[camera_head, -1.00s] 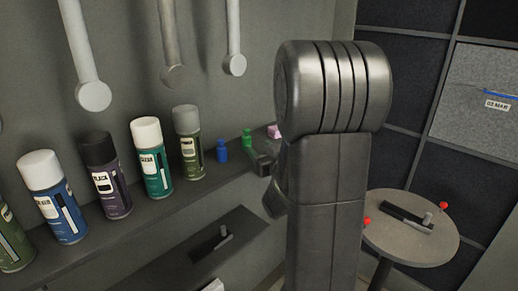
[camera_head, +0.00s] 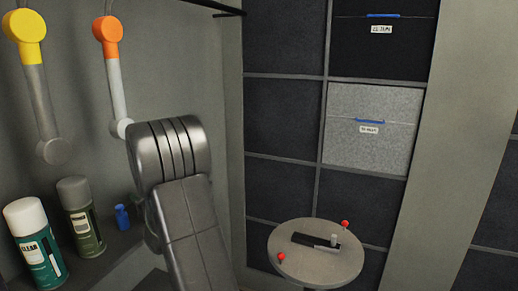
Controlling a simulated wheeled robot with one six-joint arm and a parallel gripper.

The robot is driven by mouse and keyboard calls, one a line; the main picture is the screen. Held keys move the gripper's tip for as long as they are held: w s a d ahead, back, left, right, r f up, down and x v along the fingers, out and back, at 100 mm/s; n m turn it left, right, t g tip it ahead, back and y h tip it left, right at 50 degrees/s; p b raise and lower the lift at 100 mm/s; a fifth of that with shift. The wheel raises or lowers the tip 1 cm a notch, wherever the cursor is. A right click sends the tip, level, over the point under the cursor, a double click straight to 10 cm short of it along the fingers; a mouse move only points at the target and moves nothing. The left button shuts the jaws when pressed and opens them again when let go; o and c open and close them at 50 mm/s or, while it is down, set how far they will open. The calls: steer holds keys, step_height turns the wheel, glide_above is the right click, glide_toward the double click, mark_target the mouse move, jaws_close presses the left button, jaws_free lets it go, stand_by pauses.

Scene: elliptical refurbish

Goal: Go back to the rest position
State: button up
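My arm stands at the lower left of the head view, a thick grey link with a ribbed rounded top. It is in front of the shelf and wall. My gripper does not show; it is out of sight or hidden behind the arm, so I cannot see whether it holds anything.
A shelf on the left bears a teal spray can (camera_head: 37,245), an olive spray can (camera_head: 82,217) and a small blue bottle (camera_head: 122,217). A round table (camera_head: 323,267) holds a black tray-like item (camera_head: 312,241) and red-topped pieces (camera_head: 345,224). Behind stand dark cubbies and a grey box (camera_head: 370,146).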

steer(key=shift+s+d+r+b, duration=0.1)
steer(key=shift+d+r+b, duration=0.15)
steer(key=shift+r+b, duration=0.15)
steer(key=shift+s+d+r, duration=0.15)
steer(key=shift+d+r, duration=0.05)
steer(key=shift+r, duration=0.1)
